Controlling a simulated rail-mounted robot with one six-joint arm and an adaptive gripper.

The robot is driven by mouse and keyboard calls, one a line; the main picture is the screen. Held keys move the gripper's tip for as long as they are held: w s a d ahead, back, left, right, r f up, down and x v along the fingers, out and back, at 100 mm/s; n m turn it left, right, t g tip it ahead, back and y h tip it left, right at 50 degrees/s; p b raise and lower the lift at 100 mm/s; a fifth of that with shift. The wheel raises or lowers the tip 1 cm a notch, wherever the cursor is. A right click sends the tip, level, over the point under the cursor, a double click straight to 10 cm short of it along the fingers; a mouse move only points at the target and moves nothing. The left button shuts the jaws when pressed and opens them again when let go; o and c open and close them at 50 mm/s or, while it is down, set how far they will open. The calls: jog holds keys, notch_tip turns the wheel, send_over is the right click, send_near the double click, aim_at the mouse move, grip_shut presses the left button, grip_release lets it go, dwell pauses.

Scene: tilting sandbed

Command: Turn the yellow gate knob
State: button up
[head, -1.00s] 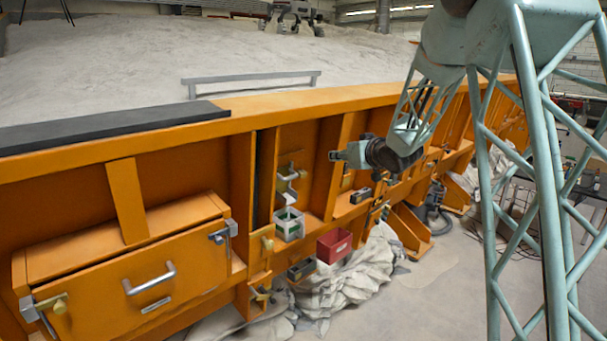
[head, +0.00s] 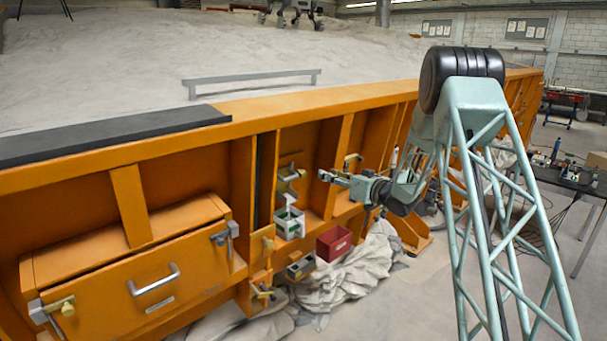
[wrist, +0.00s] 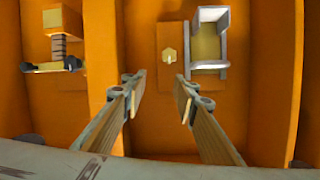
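A small yellow knob (wrist: 169,56) stands out from an orange panel in the wrist view. It is just left of a grey metal frame (wrist: 224,38) with a dull yellow panel inside. My gripper (wrist: 160,98) is open and empty. Its two fingers point toward the panel, with the knob ahead of them and a little right of the middle of the gap, not touched. In the head view my gripper (head: 325,176) is in front of the orange wall bays; I cannot make out this knob there.
The orange wall (head: 240,180) has upright ribs; one rib (wrist: 102,60) stands left of my fingers. A grey bin (head: 289,224) and a red bin (head: 334,243) are below my gripper. A drawer front (head: 150,275) with clamps is at left. Crumpled cloth (head: 350,275) lies below.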

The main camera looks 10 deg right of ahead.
aim_at(305, 175)
jog(key=shift+s+a+f+y+p, duration=0.2)
jog(key=shift+f+y, duration=0.4)
jog(key=shift+f, duration=0.4)
jog(key=shift+s+a+f+y+p, duration=0.1)
jog(key=shift+f+y+p, duration=0.2)
jog(key=shift+f+y, duration=0.5)
jog(key=shift+f, duration=0.15)
jog(key=shift+w, duration=0.1)
jog(key=shift+f+x, duration=0.15)
jog(key=shift+x, duration=3.25)
jog(key=shift+f+x, duration=0.1)
jog(key=shift+x, duration=3.25)
jog(key=shift+w, duration=0.1)
jog(key=c, duration=0.6)
